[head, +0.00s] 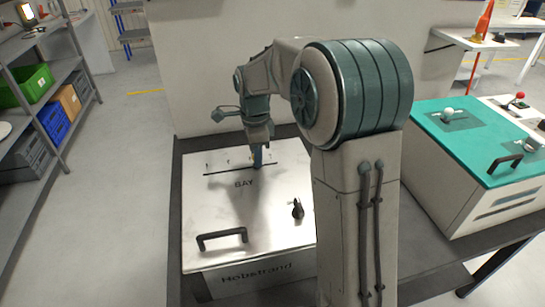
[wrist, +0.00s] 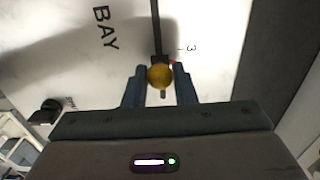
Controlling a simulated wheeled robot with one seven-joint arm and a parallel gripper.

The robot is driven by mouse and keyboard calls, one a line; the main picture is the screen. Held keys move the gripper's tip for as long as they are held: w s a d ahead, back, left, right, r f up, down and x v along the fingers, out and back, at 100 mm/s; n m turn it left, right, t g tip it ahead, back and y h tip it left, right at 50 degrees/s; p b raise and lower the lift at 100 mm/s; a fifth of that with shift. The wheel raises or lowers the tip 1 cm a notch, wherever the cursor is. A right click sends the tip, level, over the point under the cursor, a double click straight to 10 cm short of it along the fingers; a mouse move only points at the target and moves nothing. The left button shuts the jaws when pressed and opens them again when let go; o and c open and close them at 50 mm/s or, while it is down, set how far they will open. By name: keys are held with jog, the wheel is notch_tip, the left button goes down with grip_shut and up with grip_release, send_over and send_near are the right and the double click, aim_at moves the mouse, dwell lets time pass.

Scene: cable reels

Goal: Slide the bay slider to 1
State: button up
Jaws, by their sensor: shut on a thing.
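The bay slider has a round yellow knob (wrist: 159,76) on a dark slot (wrist: 155,25) in the wrist view. My gripper (wrist: 160,70) is shut on this knob, one blue finger on each side. A printed 3 stands just beside the slot near the knob; the slot runs on away from it. In the head view, the slot (head: 225,171) crosses the white BAY panel (head: 250,205), and my gripper (head: 258,164) is down at its right part. The knob is mostly hidden by my fingers there, and the scale numbers are too small to read.
A black rotary knob (head: 297,209) and a black handle (head: 222,239) stand on the same panel, nearer the front. A teal-topped box (head: 470,150) with levers and a handle is at the right. Shelves with bins (head: 33,84) are at the far left.

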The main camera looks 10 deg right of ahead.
jog(key=a+p, duration=0.1)
jog(key=a, duration=1.2)
jog(key=shift+a, duration=0.1)
jog(key=o, duration=0.6)
jog(key=shift+a, duration=0.1)
jog(key=shift+o, duration=1.4)
jog(key=shift+r+p, duration=0.1)
jog(key=shift+p, duration=0.2)
notch_tip(320, 180, up, 7)
jog(key=p, duration=0.5)
